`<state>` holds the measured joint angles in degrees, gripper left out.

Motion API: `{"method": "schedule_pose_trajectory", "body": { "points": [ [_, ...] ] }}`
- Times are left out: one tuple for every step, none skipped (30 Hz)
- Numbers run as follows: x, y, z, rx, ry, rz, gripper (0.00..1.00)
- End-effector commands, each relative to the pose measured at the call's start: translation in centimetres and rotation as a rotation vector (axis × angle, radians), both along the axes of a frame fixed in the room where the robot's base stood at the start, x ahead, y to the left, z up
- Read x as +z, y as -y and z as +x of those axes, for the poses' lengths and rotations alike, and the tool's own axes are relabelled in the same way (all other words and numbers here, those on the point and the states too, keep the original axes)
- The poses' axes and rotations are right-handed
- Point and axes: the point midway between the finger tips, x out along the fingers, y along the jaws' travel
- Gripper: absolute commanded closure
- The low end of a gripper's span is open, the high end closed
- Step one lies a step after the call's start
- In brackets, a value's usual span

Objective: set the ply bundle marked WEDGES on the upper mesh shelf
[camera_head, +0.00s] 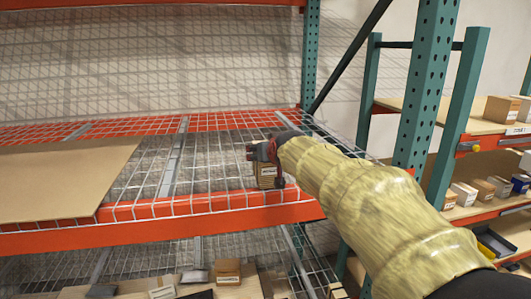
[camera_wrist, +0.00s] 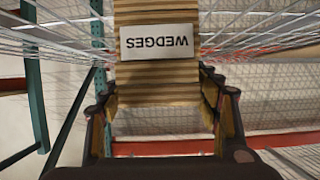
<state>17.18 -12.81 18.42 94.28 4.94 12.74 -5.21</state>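The ply bundle marked WEDGES (camera_wrist: 158,80) is a small block of layered wood with a white label, upside down in the wrist view. It also shows in the head view (camera_head: 266,174), upright at the upper mesh shelf (camera_head: 215,157), near the front beam and right end. My gripper (camera_head: 264,152) reaches in from the right at the bundle's top. I cannot tell whether the bundle's underside touches the mesh.
A brown board (camera_head: 60,180) covers the shelf's left part. An orange beam (camera_head: 170,225) runs along the front. A green post (camera_head: 425,90) stands to the right. Cartons (camera_head: 228,270) sit on the lower level. The mesh between board and bundle is clear.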

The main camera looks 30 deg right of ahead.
Motion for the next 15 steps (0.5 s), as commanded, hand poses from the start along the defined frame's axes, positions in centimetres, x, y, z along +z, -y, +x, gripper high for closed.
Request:
{"method": "schedule_pose_trajectory", "body": {
  "points": [
    [-0.01, 0.00, 0.01, 0.000, 0.000, 0.000, 0.34],
    [0.00, 0.00, 0.01, 0.000, 0.000, 0.000, 0.32],
    [-0.01, 0.00, 0.01, 0.000, 0.000, 0.000, 0.32],
    [-0.01, 0.00, 0.01, 0.000, 0.000, 0.000, 0.32],
    [-0.01, 0.00, 0.01, 0.000, 0.000, 0.000, 0.32],
    [-0.01, 0.00, 0.01, 0.000, 0.000, 0.000, 0.32],
    [-0.01, 0.00, 0.01, 0.000, 0.000, 0.000, 0.32],
    [-0.01, 0.00, 0.01, 0.000, 0.000, 0.000, 0.32],
    [0.00, 0.00, 0.00, 0.000, 0.000, 0.000, 0.32],
    [0.01, 0.00, 0.00, 0.000, 0.000, 0.000, 0.32],
    [0.05, 0.00, 0.00, 0.000, 0.000, 0.000, 0.32],
    [0.15, 0.00, 0.00, 0.000, 0.000, 0.000, 0.32],
    [0.27, 0.00, 0.00, 0.000, 0.000, 0.000, 0.32],
    [0.42, -0.03, -0.10, 0.000, 0.001, 0.000, 0.32],
    [0.54, -0.17, -0.58, 0.000, 0.003, -0.001, 0.32]
  ]
}}
